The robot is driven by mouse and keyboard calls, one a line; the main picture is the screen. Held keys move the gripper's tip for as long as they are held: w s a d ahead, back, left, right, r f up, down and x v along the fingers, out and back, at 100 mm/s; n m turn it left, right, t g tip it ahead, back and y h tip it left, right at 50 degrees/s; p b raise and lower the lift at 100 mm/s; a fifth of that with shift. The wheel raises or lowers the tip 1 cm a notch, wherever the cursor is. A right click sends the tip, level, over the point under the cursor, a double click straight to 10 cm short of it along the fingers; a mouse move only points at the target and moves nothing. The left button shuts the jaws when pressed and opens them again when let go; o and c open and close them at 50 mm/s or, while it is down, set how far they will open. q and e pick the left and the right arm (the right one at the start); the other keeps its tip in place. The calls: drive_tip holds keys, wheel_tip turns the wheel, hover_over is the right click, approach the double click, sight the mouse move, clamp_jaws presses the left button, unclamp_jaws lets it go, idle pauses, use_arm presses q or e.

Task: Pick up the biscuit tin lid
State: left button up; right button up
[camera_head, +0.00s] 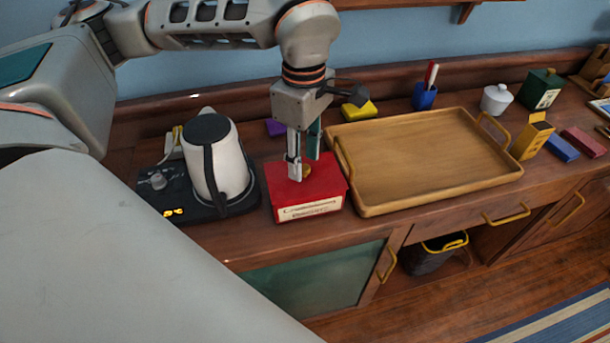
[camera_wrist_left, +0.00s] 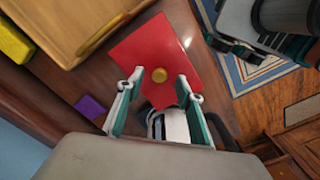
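The biscuit tin is a red box with a cream label on its front (camera_head: 310,208), standing on the wooden counter. Its red lid (camera_head: 328,176) has a round gold knob, and the lid also shows in the left wrist view (camera_wrist_left: 145,50). My left gripper (camera_head: 303,168) points down over the lid. In the left wrist view it is open, its two fingers (camera_wrist_left: 160,79) on either side of the gold knob, with a gap visible. Whether the fingertips touch the lid is unclear. Part of my right gripper (camera_wrist_left: 262,42) shows at the wrist view's upper right; its fingers are not clear.
A white kettle (camera_head: 231,165) on its black base stands close left of the tin. A wooden tray (camera_head: 425,155) lies close on the right. Behind are a purple block (camera_head: 275,128), a yellow block (camera_head: 359,110) and a blue pen cup (camera_head: 424,97).

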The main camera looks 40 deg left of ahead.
use_arm(q)
wheel_tip(320, 180, down, 2)
drive_tip(key=shift+f, duration=0.15)
clamp_jaws()
drive_tip(key=shift+r, duration=0.2)
